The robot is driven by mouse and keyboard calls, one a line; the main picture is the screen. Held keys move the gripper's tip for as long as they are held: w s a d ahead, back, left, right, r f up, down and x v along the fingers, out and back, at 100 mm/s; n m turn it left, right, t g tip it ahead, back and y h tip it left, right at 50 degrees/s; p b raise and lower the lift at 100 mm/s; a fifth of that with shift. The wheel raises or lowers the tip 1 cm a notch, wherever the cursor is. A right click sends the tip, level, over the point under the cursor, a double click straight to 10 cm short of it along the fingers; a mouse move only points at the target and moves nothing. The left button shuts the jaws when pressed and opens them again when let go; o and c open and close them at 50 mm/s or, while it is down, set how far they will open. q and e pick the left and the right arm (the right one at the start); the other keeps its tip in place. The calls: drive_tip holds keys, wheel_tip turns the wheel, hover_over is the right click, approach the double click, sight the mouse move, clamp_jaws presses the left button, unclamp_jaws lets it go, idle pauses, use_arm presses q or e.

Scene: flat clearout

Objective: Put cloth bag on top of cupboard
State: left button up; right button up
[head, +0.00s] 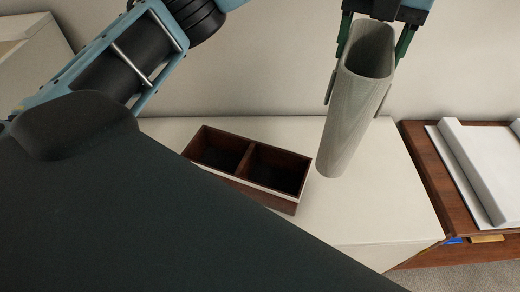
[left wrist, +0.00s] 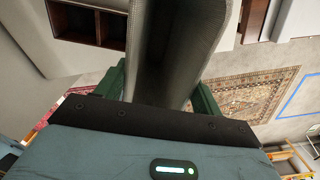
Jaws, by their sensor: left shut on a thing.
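The cloth bag (head: 358,110) is a tall, grey, open-topped sleeve shape, slightly tilted in the head view. My left gripper (head: 357,97) is shut on it, with green fingers on either side near its upper part. The bag also fills the upper middle of the left wrist view (left wrist: 205,30). The cupboard (head: 385,200) has a pale cream top and stands below the bag. In the head view the bag's lower end overlaps the cupboard top; I cannot tell if it touches. My right gripper is not in view.
A dark wooden two-compartment box (head: 245,193) stands on the cupboard top, left of the bag. To the right is a brown wooden unit (head: 430,165) with a white padded object (head: 475,165). The cupboard top is bare right of the box. A patterned rug (left wrist: 245,95) lies on the floor.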

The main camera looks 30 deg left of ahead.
use_arm(q)
wheel_tip(320, 180, down, 18)
drive_tip(key=shift+r+b, duration=0.1)
drive_tip(key=shift+b, duration=0.3)
idle(0.6)
drive_tip(key=o, duration=1.4)
drive_tip(key=shift+f, duration=0.25)
wheel_tip(320, 180, up, 12)
drive_tip(key=shift+r, duration=0.15)
